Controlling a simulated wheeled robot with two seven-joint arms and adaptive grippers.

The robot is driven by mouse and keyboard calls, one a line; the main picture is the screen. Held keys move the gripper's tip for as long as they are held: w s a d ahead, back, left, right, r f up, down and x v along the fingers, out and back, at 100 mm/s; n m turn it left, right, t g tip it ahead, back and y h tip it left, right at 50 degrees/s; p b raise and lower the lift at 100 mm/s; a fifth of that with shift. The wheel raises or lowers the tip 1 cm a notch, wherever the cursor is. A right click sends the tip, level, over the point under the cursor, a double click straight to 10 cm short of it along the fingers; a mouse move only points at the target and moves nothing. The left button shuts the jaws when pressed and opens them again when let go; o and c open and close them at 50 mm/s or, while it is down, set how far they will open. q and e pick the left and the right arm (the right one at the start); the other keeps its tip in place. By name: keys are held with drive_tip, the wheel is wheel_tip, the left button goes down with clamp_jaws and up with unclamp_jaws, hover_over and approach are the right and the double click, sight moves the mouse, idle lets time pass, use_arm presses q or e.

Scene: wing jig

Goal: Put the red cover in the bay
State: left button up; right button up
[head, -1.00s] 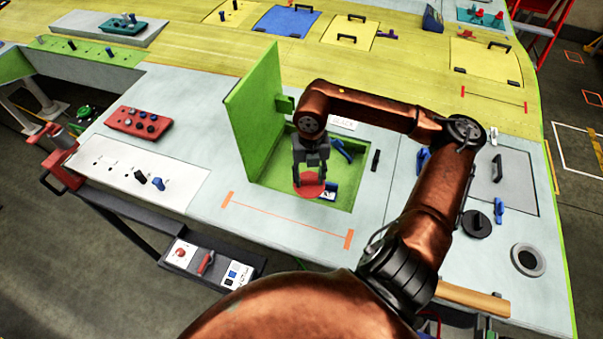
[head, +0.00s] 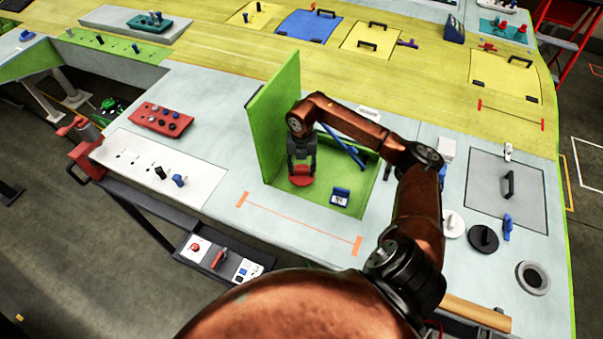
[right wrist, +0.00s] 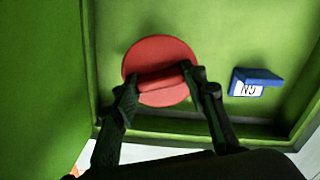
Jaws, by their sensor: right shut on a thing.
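The red cover (right wrist: 150,54) is a round disc with a raised grip bar, seen from above in the right wrist view. My right gripper (right wrist: 160,88) is shut on that bar, one finger at each end. In the head view the red cover (head: 301,179) shows below the right gripper (head: 302,168), inside the green bay (head: 362,202) near its left side, by the upright green door (head: 272,115). I cannot tell whether the cover touches the bay floor. My left gripper is not in view.
A blue block with a white label (head: 340,196) lies in the bay to the right of the cover, and it also shows in the right wrist view (right wrist: 256,81). A blue bar (head: 343,147) stands at the bay's back. Black (head: 483,238) and white (head: 453,226) discs lie right.

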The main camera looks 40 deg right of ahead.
sight(301, 175)
drive_tip(key=shift+w+f, duration=0.25)
drive_tip(key=shift+f, duration=0.05)
wheel_tip(301, 175, down, 2)
drive_tip(key=shift+f+p, duration=0.1)
drive_tip(key=shift+p, duration=0.65)
drive_tip(key=shift+f, duration=0.3)
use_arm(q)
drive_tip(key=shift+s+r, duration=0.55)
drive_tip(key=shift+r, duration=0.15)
use_arm(e)
drive_tip(key=shift+f, duration=0.1)
drive_tip(key=shift+f, duration=0.15)
drive_tip(key=o, duration=1.4)
drive_tip(key=shift+c, duration=0.2)
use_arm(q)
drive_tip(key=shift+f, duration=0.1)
